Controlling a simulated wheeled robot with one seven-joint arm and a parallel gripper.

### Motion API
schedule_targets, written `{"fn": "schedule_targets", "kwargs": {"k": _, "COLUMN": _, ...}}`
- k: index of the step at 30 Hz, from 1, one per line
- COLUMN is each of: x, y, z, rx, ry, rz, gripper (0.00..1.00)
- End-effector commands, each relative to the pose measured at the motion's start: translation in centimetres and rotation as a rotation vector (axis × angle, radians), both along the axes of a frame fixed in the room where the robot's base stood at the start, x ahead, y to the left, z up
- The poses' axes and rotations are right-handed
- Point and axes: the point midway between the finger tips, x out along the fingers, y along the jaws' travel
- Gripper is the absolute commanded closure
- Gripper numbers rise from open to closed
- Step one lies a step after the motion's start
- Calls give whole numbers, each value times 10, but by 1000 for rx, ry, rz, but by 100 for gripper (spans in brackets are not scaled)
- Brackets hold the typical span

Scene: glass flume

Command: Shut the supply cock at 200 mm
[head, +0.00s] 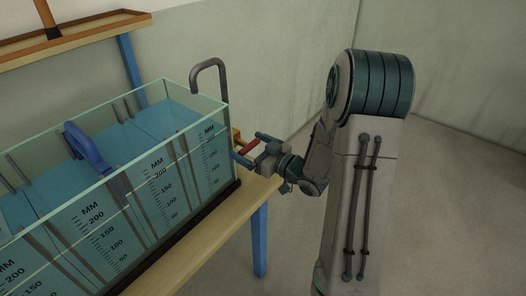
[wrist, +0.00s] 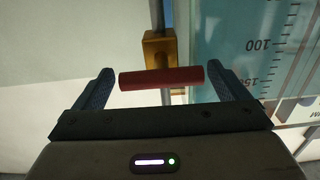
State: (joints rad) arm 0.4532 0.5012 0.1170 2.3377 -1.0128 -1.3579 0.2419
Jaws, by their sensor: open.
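The supply cock has a brass body (wrist: 160,48) on a thin upright pipe and a red lever (wrist: 162,78) lying crosswise in the wrist view. In the head view the red lever (head: 247,148) shows at the tank's right end. My gripper (head: 250,147) is open, with one blue finger beyond each end of the lever; in the wrist view the fingers (wrist: 164,77) stand apart from it with small gaps. The glass flume (head: 165,160) holds blue-tinted water. Its wall carries scales marked 50 to 200; I cannot read the exact water level.
A grey hooked pipe (head: 209,66) rises at the flume's right end. A blue curved piece (head: 86,148) sits across the flume. The wooden bench (head: 205,232) has a blue leg (head: 260,240). A wooden shelf (head: 75,38) is behind. The floor at right is clear.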

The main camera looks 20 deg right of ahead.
Motion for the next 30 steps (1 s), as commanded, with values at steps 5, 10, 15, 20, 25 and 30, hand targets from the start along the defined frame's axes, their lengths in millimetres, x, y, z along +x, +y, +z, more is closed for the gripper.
{"fn": "schedule_targets", "kwargs": {"k": 5, "x": -21, "y": -16, "z": -1, "rx": -1, "ry": 1, "rz": -5, "gripper": 5}}
{"fn": "schedule_targets", "kwargs": {"k": 10, "x": -53, "y": -41, "z": -1, "rx": -1, "ry": 1, "rz": -7, "gripper": 5}}
{"fn": "schedule_targets", "kwargs": {"k": 15, "x": -82, "y": -63, "z": -1, "rx": 0, "ry": 0, "rz": -7, "gripper": 5}}
{"fn": "schedule_targets", "kwargs": {"k": 20, "x": -100, "y": -75, "z": 0, "rx": 0, "ry": -1, "rz": -5, "gripper": 5}}
{"fn": "schedule_targets", "kwargs": {"k": 25, "x": -107, "y": -80, "z": 0, "rx": 1, "ry": -1, "rz": -3, "gripper": 5}}
{"fn": "schedule_targets", "kwargs": {"k": 30, "x": -108, "y": -80, "z": 0, "rx": 1, "ry": -1, "rz": -2, "gripper": 5}}
